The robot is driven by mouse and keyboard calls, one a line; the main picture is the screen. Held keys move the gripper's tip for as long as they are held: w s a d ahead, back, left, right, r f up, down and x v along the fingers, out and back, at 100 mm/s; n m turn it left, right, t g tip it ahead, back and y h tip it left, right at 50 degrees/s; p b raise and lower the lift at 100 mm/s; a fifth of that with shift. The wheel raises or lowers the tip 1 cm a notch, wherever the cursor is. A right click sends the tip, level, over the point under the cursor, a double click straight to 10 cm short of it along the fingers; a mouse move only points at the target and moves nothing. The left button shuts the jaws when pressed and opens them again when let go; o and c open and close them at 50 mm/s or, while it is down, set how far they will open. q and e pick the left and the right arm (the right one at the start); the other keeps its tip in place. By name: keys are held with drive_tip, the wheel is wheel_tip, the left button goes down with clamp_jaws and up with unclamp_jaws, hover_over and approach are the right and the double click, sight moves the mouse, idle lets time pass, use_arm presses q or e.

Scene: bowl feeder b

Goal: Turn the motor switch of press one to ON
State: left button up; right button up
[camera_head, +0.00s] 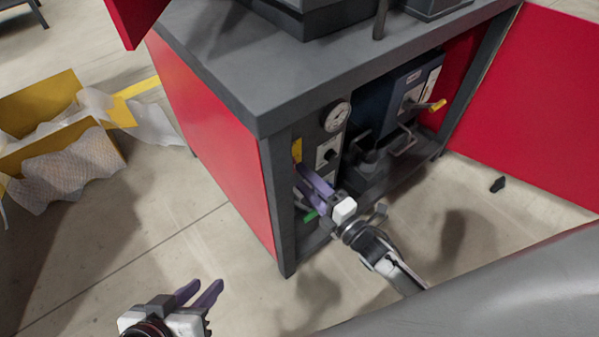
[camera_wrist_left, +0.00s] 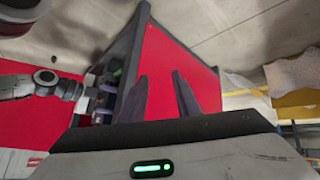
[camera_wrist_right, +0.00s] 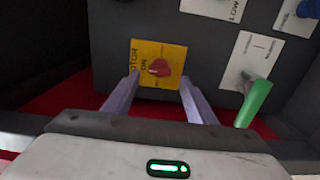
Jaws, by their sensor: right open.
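The motor switch (camera_wrist_right: 159,68) is a red knob on a yellow plate (camera_wrist_right: 146,53) marked "ON" in the right wrist view. The plate (camera_head: 297,147) also shows at the front left of the red and grey cabinet in the head view. My right gripper (camera_wrist_right: 159,80) is open and empty. Its purple fingers point at the panel, one to each side of the knob in that view; contact cannot be told. In the head view the right gripper (camera_head: 301,177) is at the cabinet's front, just below the plate. My left gripper (camera_head: 206,286) is open and empty, low at left, away from the cabinet.
A green-handled lever (camera_wrist_right: 256,101) is on a white plate right beside my right gripper's finger. A gauge (camera_head: 337,117) and a black knob (camera_head: 330,155) are nearby. A red door (camera_head: 535,100) stands open at right. A yellow box (camera_head: 60,135) with wrapping lies left.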

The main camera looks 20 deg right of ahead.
use_arm(q)
drive_tip(key=shift+s+a+r+n+t+p, duration=0.2)
drive_tip(key=shift+s+a+n+t+p, duration=0.15)
drive_tip(key=shift+a+p, duration=0.3)
use_arm(e)
drive_tip(key=v, duration=0.7)
use_arm(q)
drive_tip(key=shift+d, duration=0.1)
use_arm(e)
drive_tip(key=shift+r, duration=0.1)
